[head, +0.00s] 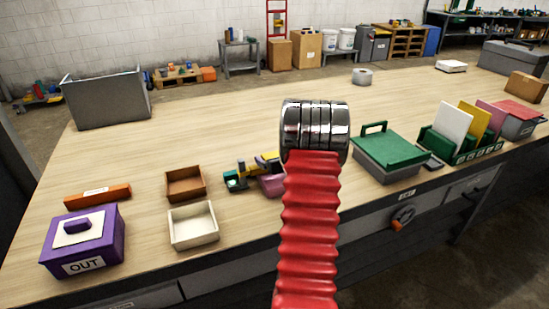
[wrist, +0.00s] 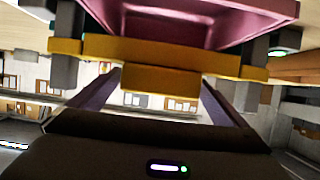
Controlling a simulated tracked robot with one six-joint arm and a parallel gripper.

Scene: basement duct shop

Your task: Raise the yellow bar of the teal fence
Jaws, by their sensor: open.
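The teal fence (head: 236,181) stands on the bench near the middle in the head view, partly hidden behind my red arm. Its yellow bar (head: 265,162) shows left of the arm, with a pink tray-like part (head: 271,185) beside it. In the wrist view the yellow bar (wrist: 215,62) runs across the top, with a yellow block (wrist: 160,82) at its middle and the pink part (wrist: 195,22) beyond. My gripper (wrist: 161,86) is open, one dark finger on each side of the block in the picture. I cannot tell whether they touch it.
A brown tray (head: 185,184), a cream tray (head: 193,226) and a purple OUT box (head: 84,243) are left of the fence. A green-lidded box (head: 390,155) and a folder rack (head: 462,145) are to the right. The bench behind is mostly clear.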

